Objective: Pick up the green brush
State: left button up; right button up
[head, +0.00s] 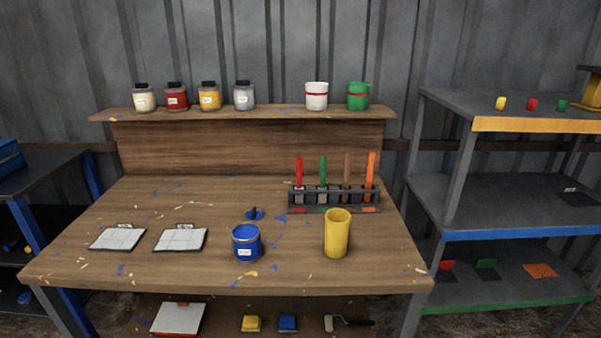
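The green brush (323,171) stands upright, handle up, in a dark brush rack (333,201) at the back right of the wooden workbench. A red brush (299,172) stands to its left. A brown brush (347,170) and an orange brush (370,168) stand to its right. The lower part of the green brush is partly hidden by the rack's front rail. Neither of my grippers shows in the head view.
The wooden workbench (100,264) also holds a yellow cup (337,234) in front of the rack, a blue paint can (246,244) and two white tiled boards (118,238). Jars and tubs line the raised shelf (275,110). Shelving (480,203) stands at the right.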

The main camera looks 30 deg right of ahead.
aim_at(321, 198)
jog(key=z, duration=1.15)
